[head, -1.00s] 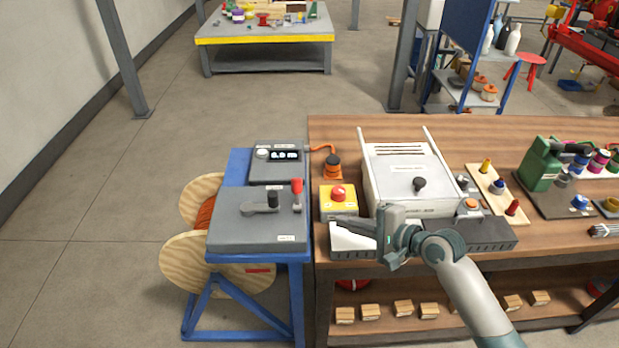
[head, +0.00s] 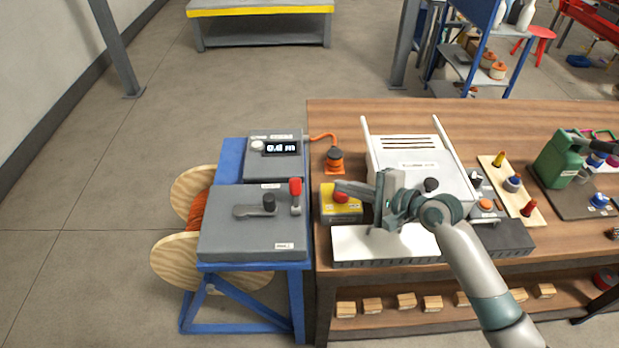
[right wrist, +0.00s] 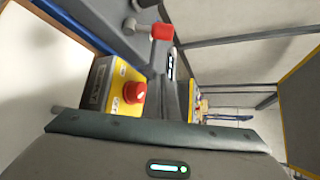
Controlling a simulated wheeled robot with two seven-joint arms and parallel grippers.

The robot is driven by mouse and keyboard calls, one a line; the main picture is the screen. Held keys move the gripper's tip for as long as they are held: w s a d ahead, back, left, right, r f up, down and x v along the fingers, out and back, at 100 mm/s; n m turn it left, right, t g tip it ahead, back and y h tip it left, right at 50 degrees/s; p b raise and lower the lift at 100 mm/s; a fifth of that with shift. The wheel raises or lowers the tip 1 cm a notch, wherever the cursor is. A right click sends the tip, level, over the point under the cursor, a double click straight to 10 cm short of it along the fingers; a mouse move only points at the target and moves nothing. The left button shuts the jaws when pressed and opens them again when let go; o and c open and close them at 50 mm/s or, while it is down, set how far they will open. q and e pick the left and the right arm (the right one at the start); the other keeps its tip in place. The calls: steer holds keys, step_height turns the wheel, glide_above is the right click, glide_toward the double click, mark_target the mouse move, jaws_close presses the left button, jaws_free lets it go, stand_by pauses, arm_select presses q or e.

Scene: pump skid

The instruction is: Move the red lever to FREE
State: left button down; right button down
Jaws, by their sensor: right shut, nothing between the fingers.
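The red lever (head: 295,187) stands upright at the right side of the grey control box (head: 245,240), on the blue stand. Small white labels sit near its two ends, too small to read. A dark-knobbed crank handle (head: 268,203) lies to its left. My right gripper (head: 340,187) is shut and empty, pointing left above the yellow emergency-stop box, apart from the lever and to its right. In the right wrist view the red lever grip (right wrist: 162,31) shows at the top, beyond the gripper. My left gripper is not in view.
The yellow box (head: 347,212) with its red button (right wrist: 134,92) is close under my right gripper. A white machine (head: 410,160) and a white panel (head: 365,243) are on the wooden bench. A cable reel (head: 175,258) stands left of the stand. Floor left is clear.

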mark_target(296, 197)
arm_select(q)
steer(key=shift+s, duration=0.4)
